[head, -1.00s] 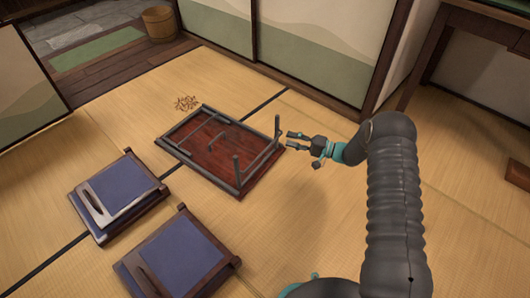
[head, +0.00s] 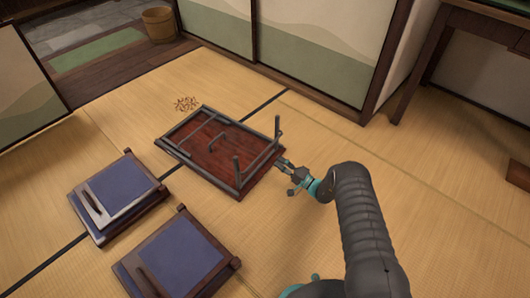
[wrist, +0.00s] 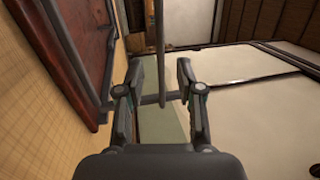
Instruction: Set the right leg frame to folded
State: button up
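A low table (head: 205,152) lies upside down on the tatami, its red-brown underside up. The right leg frame (head: 278,126) stands up at its right end, with two posts and a bar between them low down. It also shows in the wrist view as a grey post (wrist: 160,45) with a crossing bar. My gripper (head: 280,162) is at the table's right edge, beside this frame. In the wrist view my gripper (wrist: 159,75) has its fingers apart, with the post between them in the picture; I cannot tell whether they touch it. The other leg frame lies flat on the underside.
Two blue-cushioned floor seats (head: 120,192) (head: 178,258) lie at the left and front. A small brown pile (head: 186,103) lies behind the table. A wooden bucket (head: 159,24) stands at the back, near sliding panels (head: 310,45). The tatami to the right is mostly clear.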

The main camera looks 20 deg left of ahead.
aim_at(265, 151)
jog(key=x, duration=0.8)
jog(key=shift+w+a+r, duration=0.1)
jog(key=shift+a, duration=0.25)
grip_shut()
